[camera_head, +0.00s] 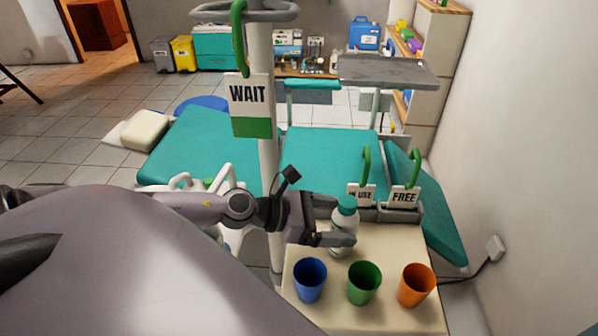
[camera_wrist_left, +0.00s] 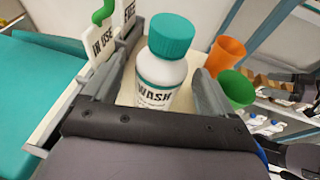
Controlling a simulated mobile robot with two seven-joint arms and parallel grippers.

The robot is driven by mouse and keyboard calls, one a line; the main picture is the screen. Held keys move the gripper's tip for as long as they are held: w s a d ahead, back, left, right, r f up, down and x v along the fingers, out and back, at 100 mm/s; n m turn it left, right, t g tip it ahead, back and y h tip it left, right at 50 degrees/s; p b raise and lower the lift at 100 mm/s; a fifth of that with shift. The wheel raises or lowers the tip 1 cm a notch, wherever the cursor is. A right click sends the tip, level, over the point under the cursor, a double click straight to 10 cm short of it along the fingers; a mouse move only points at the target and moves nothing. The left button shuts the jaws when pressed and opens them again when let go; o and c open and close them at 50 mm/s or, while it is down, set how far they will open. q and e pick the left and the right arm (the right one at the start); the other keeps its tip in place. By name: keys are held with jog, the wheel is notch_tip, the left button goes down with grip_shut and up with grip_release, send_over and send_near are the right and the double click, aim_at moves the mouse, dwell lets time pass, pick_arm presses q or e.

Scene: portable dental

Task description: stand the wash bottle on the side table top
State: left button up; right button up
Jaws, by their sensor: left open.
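The wash bottle (camera_head: 344,228) is white with a teal cap and stands upright at the back of the cream side table top (camera_head: 390,318). It also shows in the left wrist view (camera_wrist_left: 162,72), with the word WASH on its label. My left gripper (camera_head: 343,238) is at the bottle, with one finger on each side of it. In the left wrist view the fingers are apart and gaps show between them and the bottle.
A blue cup (camera_head: 310,281), a green cup (camera_head: 363,284) and an orange cup (camera_head: 416,286) stand along the table's front. A pole with a WAIT sign (camera_head: 250,98) rises left of the table.

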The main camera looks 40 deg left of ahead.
pick_arm(q)
jog(key=b+v, duration=0.1)
jog(key=v, duration=0.7)
jog(key=shift+s, duration=0.2)
dwell(0.3)
jog(key=shift+a+r, duration=0.1)
jog(key=shift+a, duration=0.05)
dwell(0.5)
